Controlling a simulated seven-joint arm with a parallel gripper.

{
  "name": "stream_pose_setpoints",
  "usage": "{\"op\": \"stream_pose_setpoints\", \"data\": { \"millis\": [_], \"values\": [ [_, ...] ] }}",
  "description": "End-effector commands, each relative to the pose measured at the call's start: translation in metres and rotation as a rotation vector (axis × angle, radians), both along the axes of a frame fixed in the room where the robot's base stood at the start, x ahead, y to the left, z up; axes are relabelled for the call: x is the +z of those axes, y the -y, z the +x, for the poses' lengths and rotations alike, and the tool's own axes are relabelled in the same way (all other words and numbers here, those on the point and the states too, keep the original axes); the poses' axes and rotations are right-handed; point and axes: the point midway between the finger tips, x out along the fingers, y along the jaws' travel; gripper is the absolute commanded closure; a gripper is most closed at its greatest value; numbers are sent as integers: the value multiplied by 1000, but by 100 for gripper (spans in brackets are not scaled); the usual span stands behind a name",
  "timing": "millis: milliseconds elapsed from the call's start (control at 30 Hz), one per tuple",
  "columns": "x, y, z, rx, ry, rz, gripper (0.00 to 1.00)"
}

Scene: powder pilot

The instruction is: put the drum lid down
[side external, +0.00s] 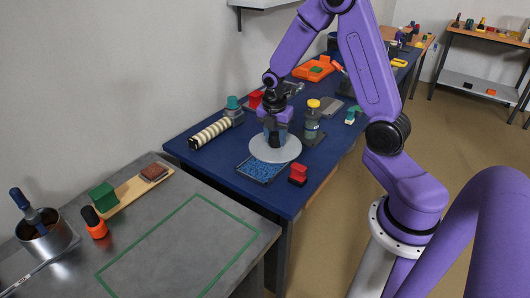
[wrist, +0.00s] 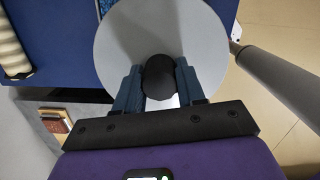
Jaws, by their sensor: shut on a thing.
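The drum lid (side external: 262,150) is a round, flat, pale grey disc, lying level in the side view. It fills the upper middle of the wrist view (wrist: 205,30), with a dark knob (wrist: 158,78) at its centre. My gripper (side external: 275,138) is above the lid, its two blue-grey fingers shut on the knob from both sides; the fingers also show in the wrist view (wrist: 158,88). In the side view the lid overlaps a shallow tray of blue granules (side external: 254,173) on the blue table. I cannot tell how much gap is under the lid.
A yellow-capped jar (side external: 312,122) stands right of the lid, and a red block (side external: 298,174) lies near the blue table's (side external: 225,168) front edge. A striped roller (side external: 210,134) lies left. The grey bench (side external: 150,225) has a clear green-outlined area (side external: 180,246) in front.

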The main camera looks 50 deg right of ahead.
Motion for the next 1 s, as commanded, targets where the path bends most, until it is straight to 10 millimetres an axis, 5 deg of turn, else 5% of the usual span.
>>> {"op": "stream_pose_setpoints", "data": {
  "millis": [400,1000],
  "values": [
    [-50,13,41,-1,-2,0,93],
    [-92,15,50,0,0,0,93]
  ]
}}
